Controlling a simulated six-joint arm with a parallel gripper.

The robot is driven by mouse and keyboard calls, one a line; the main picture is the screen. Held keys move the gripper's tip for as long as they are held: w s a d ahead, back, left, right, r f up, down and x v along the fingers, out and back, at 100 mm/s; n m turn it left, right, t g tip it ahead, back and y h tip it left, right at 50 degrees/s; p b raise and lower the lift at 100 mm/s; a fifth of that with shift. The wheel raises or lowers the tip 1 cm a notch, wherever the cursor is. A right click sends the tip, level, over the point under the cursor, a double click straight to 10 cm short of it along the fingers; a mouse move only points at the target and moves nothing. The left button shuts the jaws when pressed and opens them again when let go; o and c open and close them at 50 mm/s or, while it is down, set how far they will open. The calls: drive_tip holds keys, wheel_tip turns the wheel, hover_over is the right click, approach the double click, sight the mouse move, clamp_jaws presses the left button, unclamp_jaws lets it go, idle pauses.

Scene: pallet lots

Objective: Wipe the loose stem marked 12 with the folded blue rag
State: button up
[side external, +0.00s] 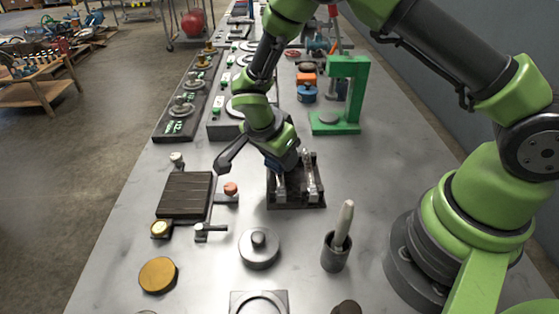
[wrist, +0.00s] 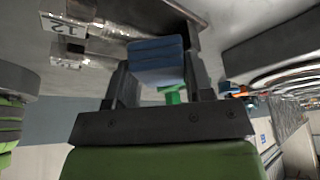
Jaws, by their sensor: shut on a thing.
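My gripper (wrist: 157,75) is shut on the folded blue rag (wrist: 157,55), which shows as a stack of blue layers between the two dark fingers. In the wrist view a shiny metal stem (wrist: 105,32) with a tag reading 12 (wrist: 62,27) lies at the upper left, its inner end close to the rag. Whether they touch I cannot tell. A second metal stem (wrist: 85,63) lies beside it, its marking unreadable. In the side view my gripper (side external: 285,165) is low over a dark cradle (side external: 298,204) holding upright-looking shiny stems (side external: 312,180).
A green press frame (side external: 355,95) stands behind the cradle. A dark grooved block (side external: 185,195) with small clamps is to the left. A knobbed grey disc (side external: 259,250) and a cup with a white-handled tool (side external: 335,255) stand in front. Bare bench lies between them.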

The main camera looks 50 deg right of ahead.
sight(280, 189)
drive_tip(key=w+d, duration=0.2)
drive_tip(key=d, duration=0.1)
drive_tip(key=shift+w, duration=0.4)
drive_tip(key=shift+s+a, duration=3.8)
drive_tip(key=shift+a, duration=0.1)
wheel_tip(280, 189, up, 8)
drive_tip(key=shift+r, duration=0.15)
drive_tip(key=shift+d, duration=0.1)
